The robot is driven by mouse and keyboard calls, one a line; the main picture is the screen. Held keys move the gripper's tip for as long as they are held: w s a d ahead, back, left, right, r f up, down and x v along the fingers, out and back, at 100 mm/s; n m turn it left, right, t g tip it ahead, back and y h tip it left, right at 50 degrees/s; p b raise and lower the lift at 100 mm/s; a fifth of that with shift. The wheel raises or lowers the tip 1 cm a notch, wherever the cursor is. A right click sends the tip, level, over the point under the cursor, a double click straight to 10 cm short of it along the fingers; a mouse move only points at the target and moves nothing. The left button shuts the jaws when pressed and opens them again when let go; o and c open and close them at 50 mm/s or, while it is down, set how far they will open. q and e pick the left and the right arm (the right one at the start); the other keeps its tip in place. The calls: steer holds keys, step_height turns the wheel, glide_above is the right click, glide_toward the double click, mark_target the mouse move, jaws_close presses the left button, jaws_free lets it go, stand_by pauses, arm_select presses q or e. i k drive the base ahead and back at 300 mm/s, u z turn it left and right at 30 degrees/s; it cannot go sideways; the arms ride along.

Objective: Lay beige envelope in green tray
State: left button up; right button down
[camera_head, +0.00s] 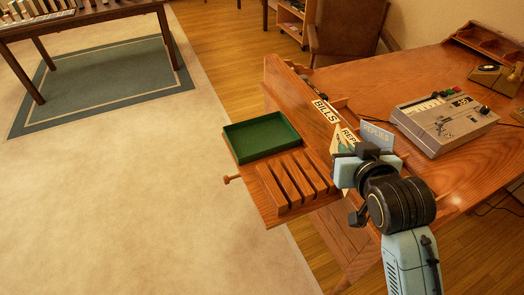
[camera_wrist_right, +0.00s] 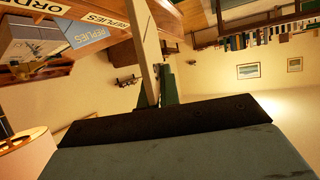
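The green tray (camera_head: 229,143) lies empty on the pulled-out wooden shelf at the left side of the desk. My right gripper (camera_head: 352,153) is to the right of the tray, over the desk's edge by the labelled sorter. A pale beige piece, which looks like the beige envelope (camera_head: 343,137), shows at its fingers, partly hidden by the gripper. In the right wrist view the envelope (camera_wrist_right: 143,40) is a thin strip seen nearly edge-on, and my right gripper (camera_wrist_right: 160,92) is shut on it. My left gripper is not in view.
A slotted wooden rack (camera_head: 292,182) sits on the shelf just in front of the tray. A sorter with a BILLS label (camera_head: 326,111) and a blue REPLIES card (camera_head: 377,135) stands along the desk edge. A grey machine (camera_head: 443,122) is on the desk. Open floor lies left of the shelf.

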mark_target(261, 139)
steer(key=k, duration=1)
steer(key=u, duration=0.85)
steer(key=i, duration=2.2)
steer(key=z, duration=0.9)
